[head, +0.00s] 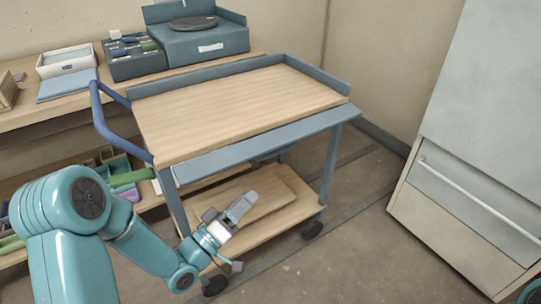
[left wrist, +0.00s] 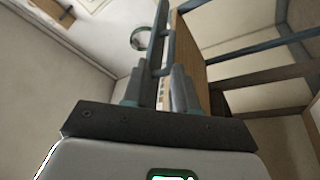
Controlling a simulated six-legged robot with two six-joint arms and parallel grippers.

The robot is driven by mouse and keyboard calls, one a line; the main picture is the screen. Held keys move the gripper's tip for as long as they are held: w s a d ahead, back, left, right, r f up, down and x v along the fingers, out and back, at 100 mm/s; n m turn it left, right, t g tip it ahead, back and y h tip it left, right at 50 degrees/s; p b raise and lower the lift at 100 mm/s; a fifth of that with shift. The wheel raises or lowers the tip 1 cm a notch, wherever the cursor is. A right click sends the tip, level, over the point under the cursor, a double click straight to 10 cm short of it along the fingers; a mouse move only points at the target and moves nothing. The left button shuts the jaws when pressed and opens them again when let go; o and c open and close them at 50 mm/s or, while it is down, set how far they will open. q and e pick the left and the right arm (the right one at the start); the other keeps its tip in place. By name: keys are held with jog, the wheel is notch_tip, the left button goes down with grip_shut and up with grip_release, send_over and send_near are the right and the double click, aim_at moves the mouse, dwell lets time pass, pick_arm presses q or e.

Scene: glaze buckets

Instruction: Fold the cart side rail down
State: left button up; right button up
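The cart's wooden top (head: 235,105) has raised blue-grey rails along its back and right sides. The near side rail (head: 265,143) is a long blue-grey panel along the front edge. It leans outward and looks nearly flat, not upright like the others; its exact angle is hard to tell. My left gripper (head: 243,207) is below and in front of this rail, over the lower shelf in the picture, and looks apart from it. In the left wrist view my left gripper (left wrist: 157,88) has its fingers apart, with blue-grey cart parts beyond them. My right gripper is not in view.
The cart's blue push handle (head: 104,125) is at its left end. A wooden lower shelf (head: 285,212) and casters are below. A workbench (head: 70,112) with boxes and trays stands behind left. A grey cabinet (head: 475,130) stands right. Floor between cart and cabinet is clear.

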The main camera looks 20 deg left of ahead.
aim_at(280, 144)
pick_arm(q)
jog(key=shift+n+y, duration=0.4)
jog(key=shift+y, duration=0.3)
jog(key=x, duration=0.5)
jog(key=a+b+x, duration=0.1)
jog(key=x, duration=0.4)
jog(key=w+a+x, duration=0.1)
jog(key=x, duration=0.4)
jog(key=shift+a+f+b, duration=0.1)
jog(key=shift+b, duration=0.3)
jog(key=shift+c, duration=0.2)
